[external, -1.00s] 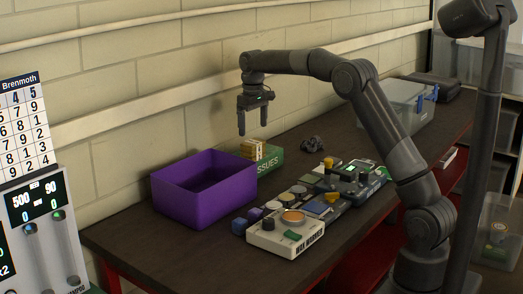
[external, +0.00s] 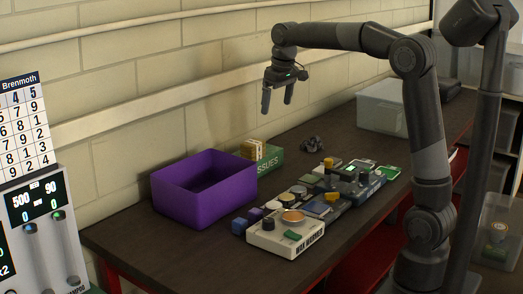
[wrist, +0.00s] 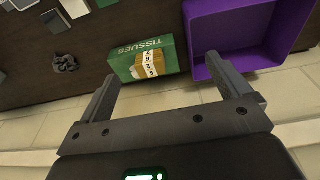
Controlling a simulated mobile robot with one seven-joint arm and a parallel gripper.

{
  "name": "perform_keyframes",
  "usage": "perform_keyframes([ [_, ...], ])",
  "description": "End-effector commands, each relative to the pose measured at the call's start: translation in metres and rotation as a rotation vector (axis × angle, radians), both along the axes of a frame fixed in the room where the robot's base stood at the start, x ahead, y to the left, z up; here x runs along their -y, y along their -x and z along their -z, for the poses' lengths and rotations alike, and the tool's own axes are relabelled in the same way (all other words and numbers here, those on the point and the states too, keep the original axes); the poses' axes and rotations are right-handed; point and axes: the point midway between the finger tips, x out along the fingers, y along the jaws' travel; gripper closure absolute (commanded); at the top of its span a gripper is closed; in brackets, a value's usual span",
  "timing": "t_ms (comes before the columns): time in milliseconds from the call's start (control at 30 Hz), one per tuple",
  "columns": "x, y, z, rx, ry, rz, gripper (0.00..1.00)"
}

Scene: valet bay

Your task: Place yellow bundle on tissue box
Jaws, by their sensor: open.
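The yellow bundle (wrist: 151,64) lies on top of the green tissue box (wrist: 122,61), near one end of it, in the wrist view. In the external view the bundle (external: 252,149) also rests on the tissue box (external: 272,160), partly behind the purple bin. My gripper (external: 278,108) is open and empty, raised in the air above and to the right of the box. In the wrist view the gripper fingers (wrist: 171,90) are spread, with nothing between them, apart from the bundle.
A purple open bin (external: 203,205) stands left of the tissue box, close to it. A white wax warmer (external: 284,237) and several small items sit at the front. A dark crumpled object (external: 311,144) lies behind them. A clear bin (external: 382,108) stands at the back right.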

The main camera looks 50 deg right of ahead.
Motion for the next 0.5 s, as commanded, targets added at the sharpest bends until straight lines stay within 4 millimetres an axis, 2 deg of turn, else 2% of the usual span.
perform_keyframes([
  [33, -0.006, 0.02, -0.006, 0.021, 0.001, -0.002, 0.06],
  [233, -0.026, 0.09, -0.008, 0.094, 0.002, -0.003, 0.06],
  [367, -0.036, 0.136, -0.001, 0.142, 0.001, -0.003, 0.06],
  [500, -0.046, 0.185, 0.014, 0.194, -0.003, -0.005, 0.06],
])
